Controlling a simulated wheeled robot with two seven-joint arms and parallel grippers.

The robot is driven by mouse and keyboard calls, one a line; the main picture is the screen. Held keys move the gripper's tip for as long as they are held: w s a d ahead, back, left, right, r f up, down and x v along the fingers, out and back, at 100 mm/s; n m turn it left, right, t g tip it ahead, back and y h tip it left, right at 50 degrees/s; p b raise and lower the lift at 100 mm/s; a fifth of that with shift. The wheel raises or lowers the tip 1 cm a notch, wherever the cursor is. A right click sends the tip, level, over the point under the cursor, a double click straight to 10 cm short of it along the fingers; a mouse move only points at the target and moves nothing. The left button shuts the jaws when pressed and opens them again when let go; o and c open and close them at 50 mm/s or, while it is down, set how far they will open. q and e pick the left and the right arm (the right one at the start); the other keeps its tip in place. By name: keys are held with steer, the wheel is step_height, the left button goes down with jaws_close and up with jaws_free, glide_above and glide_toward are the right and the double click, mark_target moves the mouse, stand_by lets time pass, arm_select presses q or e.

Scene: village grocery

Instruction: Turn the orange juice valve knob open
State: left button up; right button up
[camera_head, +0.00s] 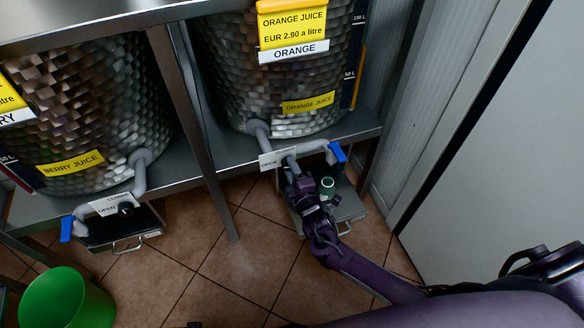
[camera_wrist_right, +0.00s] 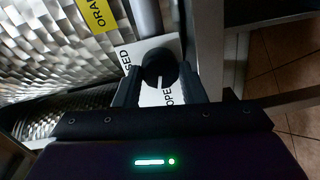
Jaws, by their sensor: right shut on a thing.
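The orange juice tank (camera_head: 262,85) is a hammered metal drum with a grey outlet pipe (camera_head: 260,133). A white label plate (camera_head: 270,161) with "OPEN" readable sits on the pipe. My right gripper (camera_head: 297,174) is at the valve and hides the knob in the head view. In the right wrist view, the round black knob (camera_wrist_right: 160,66) sits between the two fingers of my right gripper (camera_wrist_right: 161,88), which is shut on it. The knob's white mark points down in that picture, near the start of "OPEN". "CLOSED" is partly hidden. My left gripper is out of view.
A blue tap handle (camera_head: 338,152) is right of my gripper. A green bucket (camera_head: 65,300) is at lower left.

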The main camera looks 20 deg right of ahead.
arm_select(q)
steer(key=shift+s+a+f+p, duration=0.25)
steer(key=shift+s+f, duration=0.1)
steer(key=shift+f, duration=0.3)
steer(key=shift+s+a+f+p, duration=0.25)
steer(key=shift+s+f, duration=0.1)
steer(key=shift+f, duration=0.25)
arm_select(e)
steer(key=shift+n, duration=1.6)
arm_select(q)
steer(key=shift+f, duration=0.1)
arm_select(e)
steer(key=o, duration=1)
steer(key=shift+s, duration=0.15)
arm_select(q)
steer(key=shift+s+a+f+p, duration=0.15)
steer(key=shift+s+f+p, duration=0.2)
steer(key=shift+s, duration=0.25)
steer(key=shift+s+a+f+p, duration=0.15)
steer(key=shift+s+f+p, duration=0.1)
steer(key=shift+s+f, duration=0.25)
arm_select(e)
steer(key=s, duration=0.7)
steer(key=shift+s+r, duration=0.15)
steer(key=shift+s, duration=0.15)
